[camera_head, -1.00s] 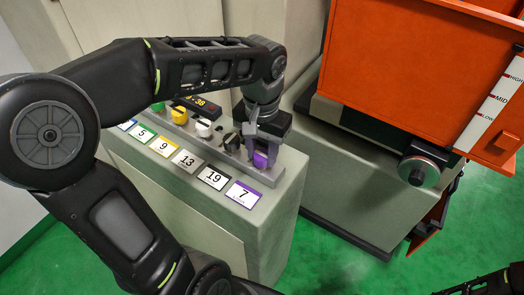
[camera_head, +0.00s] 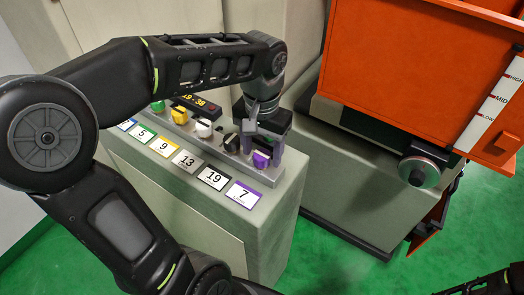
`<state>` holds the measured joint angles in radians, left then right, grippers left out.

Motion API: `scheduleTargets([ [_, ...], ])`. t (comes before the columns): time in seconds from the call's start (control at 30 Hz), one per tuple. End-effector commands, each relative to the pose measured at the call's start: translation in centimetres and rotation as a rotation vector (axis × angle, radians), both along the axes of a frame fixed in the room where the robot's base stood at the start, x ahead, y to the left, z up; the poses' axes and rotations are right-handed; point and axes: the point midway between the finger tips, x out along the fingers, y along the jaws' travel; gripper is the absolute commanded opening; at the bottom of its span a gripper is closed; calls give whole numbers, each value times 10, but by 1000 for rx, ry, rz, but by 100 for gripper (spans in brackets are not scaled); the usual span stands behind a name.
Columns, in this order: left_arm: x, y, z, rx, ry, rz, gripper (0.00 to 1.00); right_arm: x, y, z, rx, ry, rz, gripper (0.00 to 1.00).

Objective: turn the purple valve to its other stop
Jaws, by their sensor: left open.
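The purple valve (camera_head: 261,159) is a small knob at the right end of a row of coloured knobs on the grey panel, behind the label with 7 (camera_head: 243,195). My left gripper (camera_head: 262,150) points down over it, open, with its fingers around or just above the knob; I cannot tell whether they touch it. The gripper body hides the back of the knob. At the right bottom edge only dark parts of my right arm show; its gripper is not visible.
A black knob (camera_head: 231,143) stands close to the left of the purple one, then white (camera_head: 204,128) and yellow (camera_head: 179,115) knobs. A small display (camera_head: 198,101) is behind them. An orange tank (camera_head: 420,70) stands to the right, with green floor (camera_head: 340,240) in front.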

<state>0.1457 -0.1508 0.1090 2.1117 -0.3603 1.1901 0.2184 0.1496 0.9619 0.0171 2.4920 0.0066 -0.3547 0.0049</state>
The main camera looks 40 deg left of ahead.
Motion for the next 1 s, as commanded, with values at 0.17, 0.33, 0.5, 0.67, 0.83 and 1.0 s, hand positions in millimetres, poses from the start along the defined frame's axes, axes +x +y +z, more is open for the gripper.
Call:
scheduleTargets([
  [0.17,1,0,25,1,-6,-1,58,0,0,-3,1,-1,1,36],
  [0.33,1,0,54,1,-5,-1,58,1,0,-3,1,-1,1,36],
  [0.5,0,0,69,-1,-2,-1,58,1,0,-3,1,-1,1,36],
  [0.67,0,0,71,0,-1,-1,58,1,0,-3,1,-1,1,36],
  [0.83,0,0,71,0,-1,-1,58,1,0,-3,1,-1,1,36],
  [1.0,0,0,71,0,-1,-1,58,0,0,-3,1,-1,1,36],
])
